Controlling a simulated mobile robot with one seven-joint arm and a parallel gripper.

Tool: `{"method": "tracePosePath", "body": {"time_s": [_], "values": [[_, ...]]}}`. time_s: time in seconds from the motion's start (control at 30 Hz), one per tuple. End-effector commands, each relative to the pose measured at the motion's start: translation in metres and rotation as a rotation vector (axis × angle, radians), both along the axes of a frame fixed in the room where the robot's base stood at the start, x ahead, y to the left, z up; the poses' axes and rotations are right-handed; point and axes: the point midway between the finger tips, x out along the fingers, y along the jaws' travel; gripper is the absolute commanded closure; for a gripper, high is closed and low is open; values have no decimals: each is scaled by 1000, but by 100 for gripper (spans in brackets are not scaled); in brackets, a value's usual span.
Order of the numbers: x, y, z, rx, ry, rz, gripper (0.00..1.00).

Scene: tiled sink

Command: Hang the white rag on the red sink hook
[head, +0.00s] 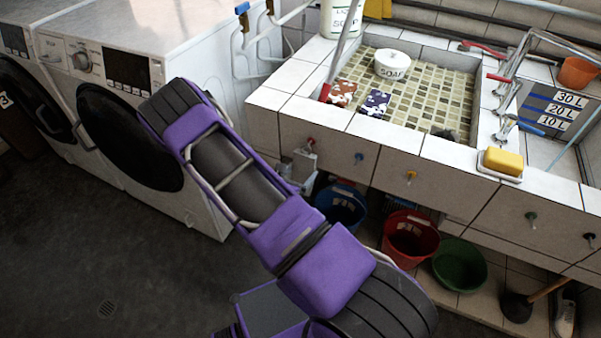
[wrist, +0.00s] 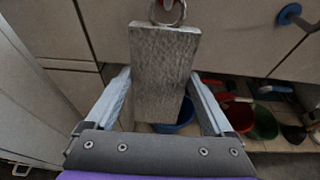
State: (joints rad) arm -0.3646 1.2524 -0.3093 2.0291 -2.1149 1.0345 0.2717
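The white rag looks grey and rectangular in the wrist view (wrist: 165,65), with a metal ring at its top. It hangs upright below the red hook (wrist: 168,3), and the ring appears to loop around the hook, though the top is cut off. In the head view the red hook (head: 310,141) is on the tiled sink front, and the rag (head: 304,160) is small below it, partly hidden by my arm. My gripper (wrist: 161,80) has its fingers apart, one on each side of the rag's lower part. Whether they touch its edges is unclear.
A blue bucket (head: 341,205), red bucket (head: 410,238) and green basin (head: 460,265) stand below. Washing machines (head: 130,90) stand left. The floor at lower left is clear.

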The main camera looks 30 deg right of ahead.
Motion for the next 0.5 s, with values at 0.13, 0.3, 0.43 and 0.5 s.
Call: {"method": "tracePosePath", "body": {"time_s": [0.13, 0.3, 0.43, 0.5], "values": [[0, 0, 0, 0, 0, 0, 0], [0, 1, 0, 0, 0, 0, 0], [-5, 8, 4, 0, -1, 2, 0], [-11, 16, 8, 1, 0, 3, 0]]}}
